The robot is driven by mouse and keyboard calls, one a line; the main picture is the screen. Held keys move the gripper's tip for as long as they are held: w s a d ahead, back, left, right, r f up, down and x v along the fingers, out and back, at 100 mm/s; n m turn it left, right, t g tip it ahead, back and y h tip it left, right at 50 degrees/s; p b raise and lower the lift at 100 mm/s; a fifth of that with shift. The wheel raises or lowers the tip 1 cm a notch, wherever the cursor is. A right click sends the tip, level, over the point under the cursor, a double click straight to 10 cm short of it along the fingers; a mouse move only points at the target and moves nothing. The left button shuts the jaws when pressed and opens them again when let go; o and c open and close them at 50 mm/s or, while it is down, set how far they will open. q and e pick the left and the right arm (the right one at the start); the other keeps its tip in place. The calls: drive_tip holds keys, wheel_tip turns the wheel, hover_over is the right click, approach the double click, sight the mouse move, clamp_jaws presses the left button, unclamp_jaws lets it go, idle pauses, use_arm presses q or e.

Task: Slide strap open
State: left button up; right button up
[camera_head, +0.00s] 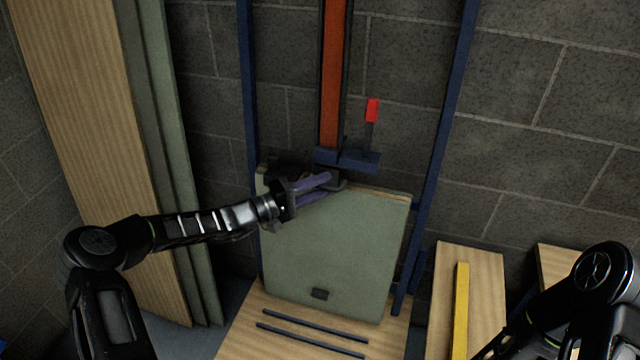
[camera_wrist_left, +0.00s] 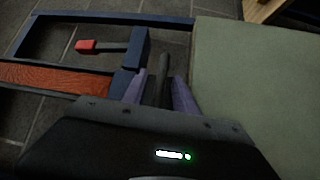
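The strap is the long orange-red band (camera_head: 333,75) with dark edges, running up the wall; it also shows in the left wrist view (camera_wrist_left: 45,76). A blue block (camera_head: 347,159) sits at its lower end, with a red-tipped lever (camera_head: 372,110) standing up from it. My left gripper (camera_head: 330,186) is just below the block, at the top edge of the green panel (camera_head: 335,255). Its purple fingers lie either side of a dark bar (camera_wrist_left: 163,80), with a visible gap in the left wrist view. Firm contact cannot be seen. My right gripper is out of view.
Blue uprights (camera_head: 440,130) stand either side of the panel. Tall wood and green boards (camera_head: 95,130) lean at the left. A wooden board (camera_head: 485,290) with a yellow strip (camera_head: 461,310) is at the right. Dark rails (camera_head: 310,340) lie in front of the panel.

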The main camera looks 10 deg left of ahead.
use_arm(q)
clamp_jaws()
idle(0.3)
idle(1.1)
